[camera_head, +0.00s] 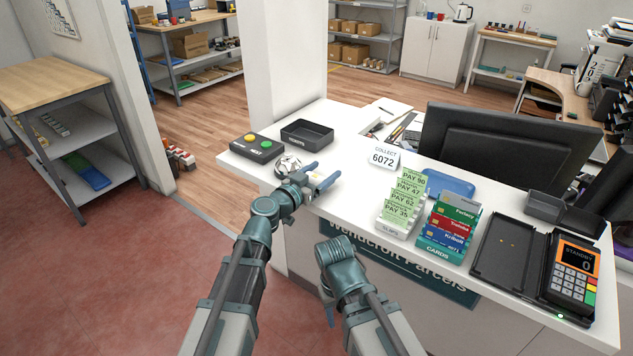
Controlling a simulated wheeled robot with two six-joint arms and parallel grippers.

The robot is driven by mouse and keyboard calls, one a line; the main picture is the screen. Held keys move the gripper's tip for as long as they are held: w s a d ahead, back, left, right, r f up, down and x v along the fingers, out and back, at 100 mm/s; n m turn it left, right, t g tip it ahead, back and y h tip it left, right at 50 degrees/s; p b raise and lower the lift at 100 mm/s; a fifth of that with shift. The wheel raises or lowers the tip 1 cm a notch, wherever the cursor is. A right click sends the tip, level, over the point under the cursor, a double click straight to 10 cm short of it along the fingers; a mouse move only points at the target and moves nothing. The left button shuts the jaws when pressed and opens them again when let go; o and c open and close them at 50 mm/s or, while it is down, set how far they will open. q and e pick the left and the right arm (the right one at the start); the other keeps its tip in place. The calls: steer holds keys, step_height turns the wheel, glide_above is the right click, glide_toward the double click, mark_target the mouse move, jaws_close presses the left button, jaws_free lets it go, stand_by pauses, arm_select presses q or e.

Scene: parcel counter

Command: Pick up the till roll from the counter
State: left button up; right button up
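My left gripper (326,172) is at the counter's (345,188) left front edge, its two blue fingers spread apart. A small pale shape (317,179) shows between the fingers; it may be the till roll, but it is partly hidden and I cannot tell whether the fingers touch it. A round silvery-white thing (289,163) lies just behind the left gripper, partly covered by it. My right gripper (328,312) is low in front of the counter's front panel, mostly hidden behind its own wrist, apart from anything on the counter.
A dark button box (257,149) and a black tray (307,133) stand behind the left gripper. To the right are a "COLLECT 6072" sign (383,158), green pay slips (404,204), a card rack (449,228) and a card terminal (572,276). A monitor (500,140) stands behind.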

arm_select(q)
steer(key=c, duration=0.9)
steer(key=shift+r, duration=0.2)
